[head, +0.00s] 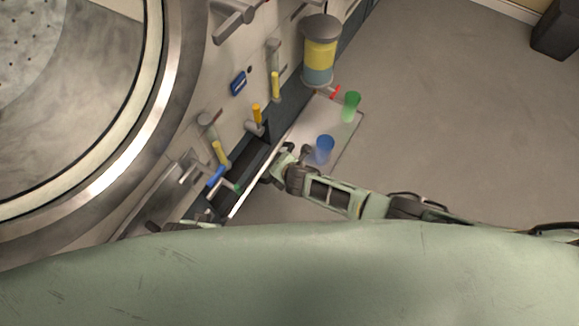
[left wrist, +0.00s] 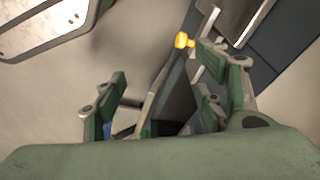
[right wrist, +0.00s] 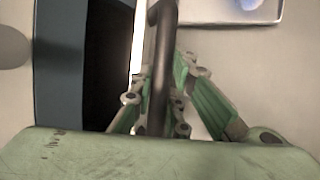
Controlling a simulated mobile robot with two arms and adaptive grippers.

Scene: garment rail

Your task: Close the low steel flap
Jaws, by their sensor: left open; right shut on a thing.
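The low steel flap (head: 250,191) stands partly open at the foot of the machine, seen nearly edge-on as a pale strip. A dark opening (head: 244,163) shows behind it. In the right wrist view the flap's pale edge (right wrist: 138,45) borders the black gap. My right gripper (head: 279,166) is shut on the flap's dark bar handle (right wrist: 162,60), which runs between its fingers in the right wrist view (right wrist: 158,100). My left gripper (head: 203,219) is low by the opening's near end, partly hidden by my body. Its fingers are apart and empty in the left wrist view (left wrist: 160,90).
A pale tray (head: 346,130) beyond the flap holds a blue cup (head: 325,148) and a green cup (head: 351,105). Yellow-handled levers (head: 276,86) and a blue-handled lever (head: 216,177) stick out near the opening. A yellow canister (head: 319,55) stands farther back.

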